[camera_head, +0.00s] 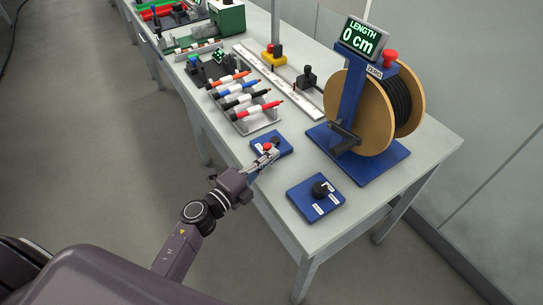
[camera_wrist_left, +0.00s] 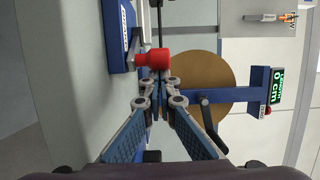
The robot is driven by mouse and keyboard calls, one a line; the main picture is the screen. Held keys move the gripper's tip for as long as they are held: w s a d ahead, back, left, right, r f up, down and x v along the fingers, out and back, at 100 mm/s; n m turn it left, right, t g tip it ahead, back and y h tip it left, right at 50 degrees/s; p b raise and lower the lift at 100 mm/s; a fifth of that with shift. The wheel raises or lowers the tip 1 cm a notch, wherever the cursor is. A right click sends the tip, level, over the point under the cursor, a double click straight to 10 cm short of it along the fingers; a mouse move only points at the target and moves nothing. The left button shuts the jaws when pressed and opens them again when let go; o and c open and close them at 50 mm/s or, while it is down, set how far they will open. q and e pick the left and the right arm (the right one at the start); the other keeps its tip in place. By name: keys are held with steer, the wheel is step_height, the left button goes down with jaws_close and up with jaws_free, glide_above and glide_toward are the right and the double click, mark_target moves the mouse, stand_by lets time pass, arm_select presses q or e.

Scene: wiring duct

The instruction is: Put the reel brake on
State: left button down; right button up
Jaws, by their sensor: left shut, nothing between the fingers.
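A blue box (camera_head: 283,144) with a red knob (camera_head: 267,147) on a lever sits at the table's front edge; I cannot read its label. In the left wrist view the box (camera_wrist_left: 118,38) is at the upper left, and its red knob (camera_wrist_left: 153,60) shows right at my fingertips. My left gripper (camera_head: 273,153) is shut and empty beside the knob; the wrist view shows its fingers (camera_wrist_left: 156,78) together. I cannot tell whether they touch the knob. The cable reel (camera_head: 358,110) stands on a blue stand behind, with a black crank handle. My right gripper is not in view.
A second blue box (camera_head: 301,198) with a black rotary knob lies to the right, near the table edge. A rack of coloured markers (camera_head: 247,104) stands to the left. A display (camera_head: 361,38) reading 0 cm tops the reel stand, with a red button (camera_head: 390,57).

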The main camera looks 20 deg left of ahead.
arm_select(q)
steer(key=shift+a, duration=0.1)
steer(key=shift+a+m+h+b, duration=0.2)
steer(key=shift+m+h+b, duration=0.2)
steer(key=shift+h, duration=0.1)
